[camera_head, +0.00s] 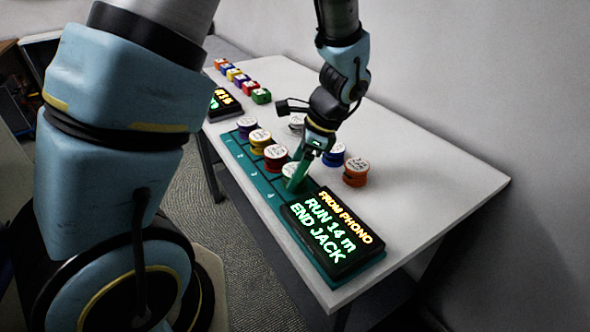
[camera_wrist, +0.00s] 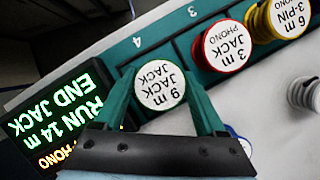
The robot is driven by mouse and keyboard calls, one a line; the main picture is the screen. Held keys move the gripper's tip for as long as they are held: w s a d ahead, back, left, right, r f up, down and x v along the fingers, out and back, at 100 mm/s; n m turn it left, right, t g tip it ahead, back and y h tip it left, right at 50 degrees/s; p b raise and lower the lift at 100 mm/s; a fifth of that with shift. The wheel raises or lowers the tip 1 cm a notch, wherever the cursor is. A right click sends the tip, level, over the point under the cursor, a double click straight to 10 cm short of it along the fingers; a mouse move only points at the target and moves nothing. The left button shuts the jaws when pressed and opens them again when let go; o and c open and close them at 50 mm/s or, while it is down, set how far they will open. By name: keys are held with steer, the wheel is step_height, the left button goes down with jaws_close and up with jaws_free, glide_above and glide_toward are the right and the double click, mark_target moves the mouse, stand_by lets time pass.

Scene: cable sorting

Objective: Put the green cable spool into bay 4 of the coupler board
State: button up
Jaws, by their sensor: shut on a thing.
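My gripper (camera_head: 299,176) is shut on a spool with a white label reading 9 m JACK JACK (camera_wrist: 158,88). The teal coupler board (camera_head: 233,150) runs along the table's front edge. The held spool is at bay 4, beside the printed 4 (camera_wrist: 137,41). I cannot tell whether it rests on the board. Purple (camera_head: 246,125), yellow (camera_head: 260,142) and red (camera_head: 275,157) spools stand in a row on the board beyond it.
A lit display (camera_head: 333,229) reading FROM PHONO, RUN 14 m, END JACK sits at the board's near end. Blue (camera_head: 335,156), orange (camera_head: 355,174) and greyish (camera_head: 296,122) spools stand loose behind the board. Small coloured blocks (camera_head: 239,79) and another display (camera_head: 222,103) are farther off. The table's right side is clear.

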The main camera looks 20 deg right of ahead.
steer(key=shift+f, duration=0.15)
steer(key=o, duration=1.6)
steer(key=b+v, duration=0.1)
steer(key=v, duration=1.1)
steer(key=w+a+f+n+h, duration=0.1)
steer(key=a+n, duration=0.6)
steer(key=a, duration=0.1)
steer(key=w+a+f+n+h, duration=0.1)
steer(key=a+n+h, duration=0.1)
steer(key=a+n, duration=0.4)
steer(key=w+a+f+n+h, duration=0.1)
steer(key=a+f+n, duration=0.1)
steer(key=a+n, duration=0.5)
steer(key=shift+a+n+h, duration=0.3)
steer(key=shift+a, duration=1.95)
